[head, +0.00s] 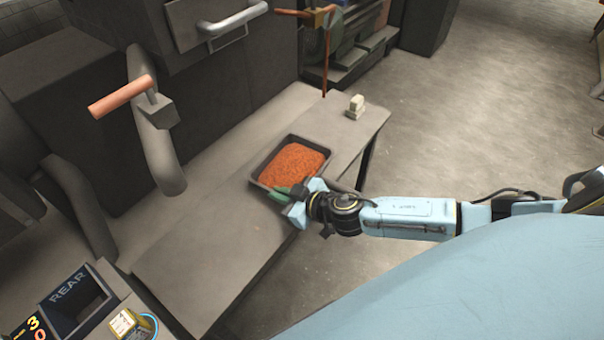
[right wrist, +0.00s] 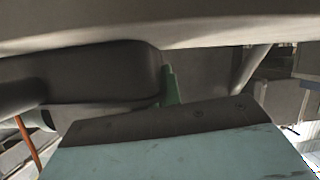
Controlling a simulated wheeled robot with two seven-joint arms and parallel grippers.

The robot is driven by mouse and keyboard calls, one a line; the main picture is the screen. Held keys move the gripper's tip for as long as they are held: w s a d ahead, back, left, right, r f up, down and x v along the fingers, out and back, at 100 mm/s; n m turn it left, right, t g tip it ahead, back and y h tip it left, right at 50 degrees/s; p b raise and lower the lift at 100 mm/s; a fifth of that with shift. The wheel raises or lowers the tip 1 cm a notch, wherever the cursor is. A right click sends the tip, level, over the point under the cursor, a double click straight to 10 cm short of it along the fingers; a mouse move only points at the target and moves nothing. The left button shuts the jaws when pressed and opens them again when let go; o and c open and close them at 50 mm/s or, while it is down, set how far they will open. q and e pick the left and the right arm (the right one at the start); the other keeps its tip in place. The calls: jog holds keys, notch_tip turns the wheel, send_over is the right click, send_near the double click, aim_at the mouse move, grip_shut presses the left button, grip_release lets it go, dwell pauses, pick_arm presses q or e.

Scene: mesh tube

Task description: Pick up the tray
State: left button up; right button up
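The tray (head: 272,164) is dark, shallow and rectangular, filled with orange-red loose material. It sits on the grey bench near its front edge in the head view. My right gripper (head: 284,196) is at the tray's near edge, with its green finger pads by the rim. In the right wrist view, a green pad (right wrist: 172,86) stands against a dark rounded shape, likely the tray wall (right wrist: 100,75). The gap between the fingers is hidden, so I cannot tell whether they grip the rim. My left gripper is not in view.
A small pale block (head: 356,106) stands on the bench (head: 210,245) beyond the tray. An orange-handled lever (head: 122,97) and a grey pipe are to the left. A machine with a drawer handle (head: 232,22) backs the bench. Open floor lies to the right.

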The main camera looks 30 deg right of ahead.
jog(key=shift+r, duration=0.2)
grip_shut()
jog(key=shift+r+p, duration=1.1)
jog(key=shift+r, duration=1.6)
jog(key=shift+r+p, duration=0.5)
jog(key=shift+r, duration=1.6)
